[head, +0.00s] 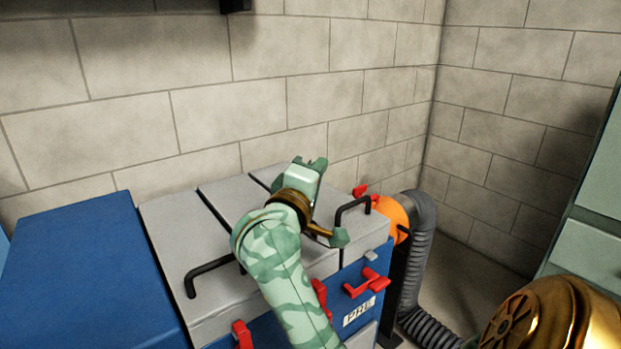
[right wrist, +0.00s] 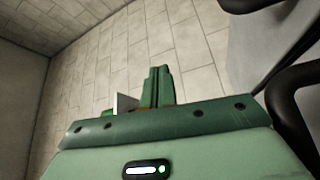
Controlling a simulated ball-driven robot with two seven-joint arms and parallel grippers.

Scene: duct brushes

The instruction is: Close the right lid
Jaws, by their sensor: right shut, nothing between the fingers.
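The right lid (head: 368,238) is a grey panel on top of a blue housing. It looks flat, level with the grey lid beside it, and carries a black handle (head: 352,210). My right gripper (head: 309,164) is over the top of the housing, left of that handle, with its fingers pointing away towards the wall. In the right wrist view its fingers (right wrist: 158,86) are together and empty. A black handle (right wrist: 282,100) shows at the right of that view. My forearm hides part of the lids. My left gripper is out of view.
The left lid (head: 185,235) has its own black handle (head: 207,272). Red latches (head: 364,283) are on the blue front above a "PRE" label (head: 359,311). An orange port (head: 392,214) with a grey hose (head: 420,250) stands at the right. A block wall (head: 290,90) is behind.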

